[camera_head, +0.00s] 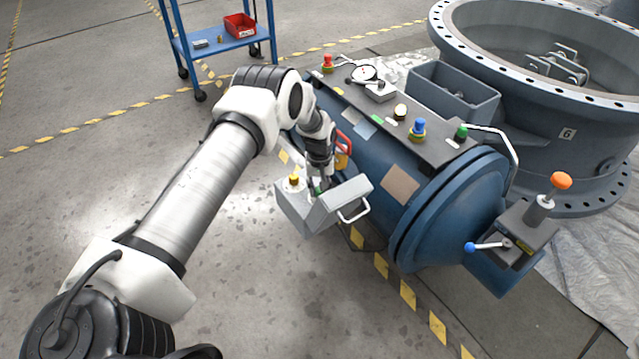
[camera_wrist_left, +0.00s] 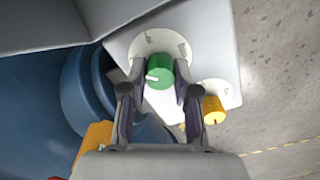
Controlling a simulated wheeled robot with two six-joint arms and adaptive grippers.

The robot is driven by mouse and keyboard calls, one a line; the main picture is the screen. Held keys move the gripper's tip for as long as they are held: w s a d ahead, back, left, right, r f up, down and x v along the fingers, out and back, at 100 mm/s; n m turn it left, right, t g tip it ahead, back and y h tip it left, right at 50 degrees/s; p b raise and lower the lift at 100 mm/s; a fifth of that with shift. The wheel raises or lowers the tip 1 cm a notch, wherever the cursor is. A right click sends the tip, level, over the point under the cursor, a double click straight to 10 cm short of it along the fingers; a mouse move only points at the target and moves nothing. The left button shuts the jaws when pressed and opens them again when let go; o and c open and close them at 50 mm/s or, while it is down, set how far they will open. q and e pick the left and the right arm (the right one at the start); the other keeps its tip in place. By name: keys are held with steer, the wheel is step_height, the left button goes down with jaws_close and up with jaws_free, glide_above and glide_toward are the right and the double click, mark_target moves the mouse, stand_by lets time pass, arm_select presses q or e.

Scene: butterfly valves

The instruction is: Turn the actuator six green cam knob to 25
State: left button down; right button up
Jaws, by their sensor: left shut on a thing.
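The green cam knob (camera_wrist_left: 159,74) sits on a round pale dial plate (camera_wrist_left: 165,42) on a grey box; a white mark on the knob points to the left in the left wrist view. The dial's figures are too small to read. My left gripper (camera_wrist_left: 158,95) is shut on the green knob, one finger on each side. In the head view my left gripper (camera_head: 318,182) reaches down onto the grey box (camera_head: 302,217), and only a little of the green knob (camera_head: 317,190) shows. My right gripper is not in view.
A yellow knob (camera_head: 293,182) stands close beside the green one on the box. The blue actuator cylinder (camera_head: 428,214) lies behind, with red, blue and green knobs on top. An orange-topped lever (camera_head: 561,181) stands at the right. A blue cart (camera_head: 225,42) is at the back.

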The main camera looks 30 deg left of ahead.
arm_select(q)
steer(key=shift+s+n+p, duration=0.1)
steer(key=shift+n+p, duration=0.3)
steer(key=shift+n, duration=0.8)
steer(key=shift+f, duration=0.1)
steer(key=c, duration=0.9)
jaws_free()
steer(key=shift+o, duration=0.2)
step_height(320, 180, up, 12)
